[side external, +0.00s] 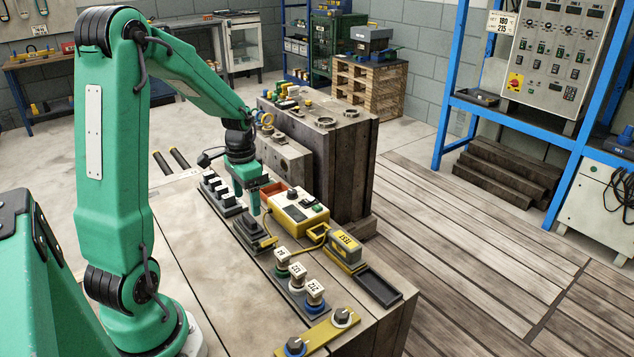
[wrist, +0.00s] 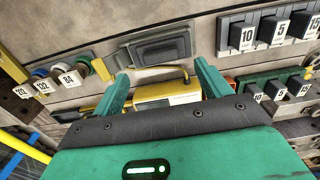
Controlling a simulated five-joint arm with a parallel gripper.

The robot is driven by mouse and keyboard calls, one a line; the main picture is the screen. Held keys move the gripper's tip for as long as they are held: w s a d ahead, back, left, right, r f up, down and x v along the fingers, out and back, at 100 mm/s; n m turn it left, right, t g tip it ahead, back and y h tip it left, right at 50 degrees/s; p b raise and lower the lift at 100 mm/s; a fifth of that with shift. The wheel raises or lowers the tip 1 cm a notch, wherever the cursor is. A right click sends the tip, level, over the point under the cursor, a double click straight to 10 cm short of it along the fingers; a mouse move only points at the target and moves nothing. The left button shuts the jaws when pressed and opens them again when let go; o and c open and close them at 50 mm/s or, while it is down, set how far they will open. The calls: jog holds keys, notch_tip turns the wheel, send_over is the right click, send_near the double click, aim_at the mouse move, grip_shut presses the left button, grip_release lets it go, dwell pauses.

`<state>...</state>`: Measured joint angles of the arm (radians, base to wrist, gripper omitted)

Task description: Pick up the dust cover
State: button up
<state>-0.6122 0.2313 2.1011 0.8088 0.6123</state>
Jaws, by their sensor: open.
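A dark grey, lid-like piece, which looks like the dust cover (side external: 250,226), lies in a shallow tray on the bench in the side view. In the wrist view the cover (wrist: 158,50) lies just ahead of the fingertips, roughly between their lines. A yellow cord (wrist: 172,70) runs beside it. My gripper (side external: 252,207) is open and empty, pointing down close to the cover at its far side. In the wrist view the two green fingers of my gripper (wrist: 161,72) are spread, with a yellow box (wrist: 165,94) showing behind them. I cannot tell the exact height gap.
The yellow box with a knob (side external: 298,212) stands close right of my gripper. A yellow-grey TEST block (side external: 344,247) and an empty dark tray (side external: 380,286) lie nearer. Numbered pieces (side external: 297,272) stand in front; a row of black blocks (side external: 219,190) stands behind. The bench's left part is bare.

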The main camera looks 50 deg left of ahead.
aim_at(249, 217)
jog(key=shift+f, duration=0.1)
jog(key=shift+f, duration=2.55)
jog(key=c, duration=1.1)
jog(key=shift+r, duration=0.2)
jog(key=shift+r, duration=0.5)
notch_tip(249, 217, up, 3)
jog(key=shift+d+r, duration=0.1)
jog(key=d+r, duration=0.2)
jog(key=d, duration=0.1)
jog(key=d+r, duration=0.2)
jog(key=d, duration=0.2)
jog(key=w+d+r, duration=0.1)
jog(key=d+r, duration=0.1)
jog(key=d, duration=0.2)
jog(key=shift+d+r, duration=0.2)
jog(key=shift+r, duration=0.05)
